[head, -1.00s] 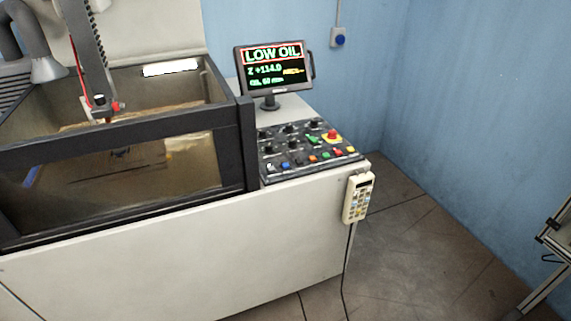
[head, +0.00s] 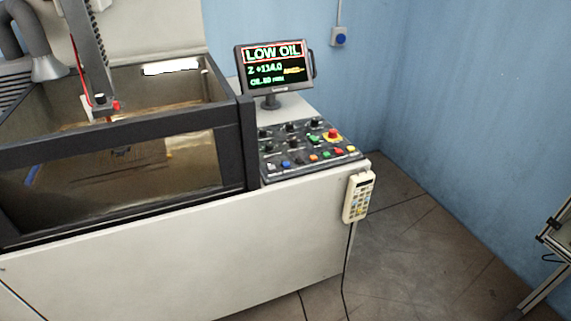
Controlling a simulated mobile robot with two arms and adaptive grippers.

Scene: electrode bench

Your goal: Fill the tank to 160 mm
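The tank (head: 110,137) is a dark-framed box with a front window, at the left of the head view. Brownish liquid (head: 190,165) shows through the window; its exact level is hard to tell by eye. The monitor (head: 275,68) reads "LOW OIL" in a red frame, Z +114.0 and an oil line that looks like 80 mm. The control panel (head: 272,174) below it carries several knobs, coloured buttons and a red emergency button (head: 332,134). Neither of my grippers is in view.
An electrode column (head: 88,50) reaches down into the tank. A grey hose (head: 48,68) hangs at the far left. A handheld pendant (head: 358,197) hangs on the machine's right corner with its cable to the floor. Open tiled floor (head: 410,240) lies to the right.

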